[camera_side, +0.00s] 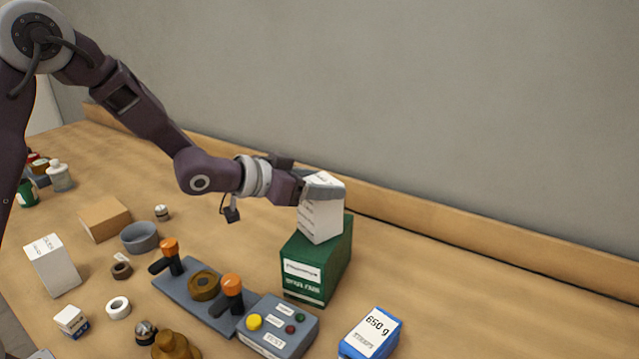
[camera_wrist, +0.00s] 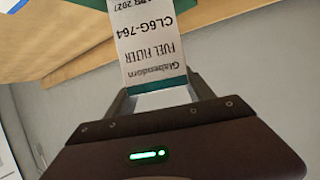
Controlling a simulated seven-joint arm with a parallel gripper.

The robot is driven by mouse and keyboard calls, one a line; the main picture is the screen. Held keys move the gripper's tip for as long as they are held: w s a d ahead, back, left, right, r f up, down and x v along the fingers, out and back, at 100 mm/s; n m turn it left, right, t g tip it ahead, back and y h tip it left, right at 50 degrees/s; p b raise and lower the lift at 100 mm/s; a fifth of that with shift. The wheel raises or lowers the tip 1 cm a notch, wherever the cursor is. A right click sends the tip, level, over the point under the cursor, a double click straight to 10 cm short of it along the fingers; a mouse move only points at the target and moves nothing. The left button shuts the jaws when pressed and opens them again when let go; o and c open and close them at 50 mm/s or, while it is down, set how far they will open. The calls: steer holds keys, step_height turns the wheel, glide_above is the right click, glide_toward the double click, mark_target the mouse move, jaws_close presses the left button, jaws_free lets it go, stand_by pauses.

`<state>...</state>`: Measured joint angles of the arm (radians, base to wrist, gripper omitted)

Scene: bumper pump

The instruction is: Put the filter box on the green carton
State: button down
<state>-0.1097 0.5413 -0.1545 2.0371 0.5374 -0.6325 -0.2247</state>
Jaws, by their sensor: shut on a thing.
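The filter box (camera_side: 321,220) is a white carton with printed text; in the wrist view the filter box (camera_wrist: 155,45) reads "FUEL FILTER" and has a teal band. My gripper (camera_side: 322,190) is shut on its upper part from the left side. The green carton (camera_side: 305,278) stands on the bench with a white label on its front. The filter box is upright, slightly tilted in the side view, at the top of the green carton. Its lower edge appears to meet the carton's top; I cannot tell whether it rests there. In the wrist view a strip of green (camera_wrist: 85,67) shows behind the box.
A grey fixture (camera_side: 190,290) with orange-topped clamps and a button box (camera_side: 278,328) stand left of the green carton. A blue-and-white box (camera_side: 370,335) is at front right. A tan box (camera_side: 105,218), white box (camera_side: 52,265) and grey bowl (camera_side: 140,237) are left. The right bench is clear.

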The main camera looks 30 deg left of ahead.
steer(key=shift+c, duration=1.9)
jaws_free()
steer(key=shift+f, duration=0.15)
steer(key=shift+s+a+r, duration=0.1)
steer(key=shift+s+r, duration=0.1)
steer(key=shift+r, duration=0.1)
steer(key=s+a+r+n+g+y, duration=0.1)
steer(key=s+a+r+y, duration=0.2)
steer(key=s+a, duration=0.35)
steer(key=s+a+r+n+y, duration=0.1)
steer(key=s+a+r+y, duration=0.2)
steer(key=s, duration=0.6)
steer(key=s+d+f+n+g+h, duration=0.1)
steer(key=s+g, duration=0.5)
steer(key=s, duration=1.6)
steer(key=shift+s+d+n, duration=0.25)
steer(key=shift+d+n, duration=0.2)
steer(key=shift+n, duration=0.25)
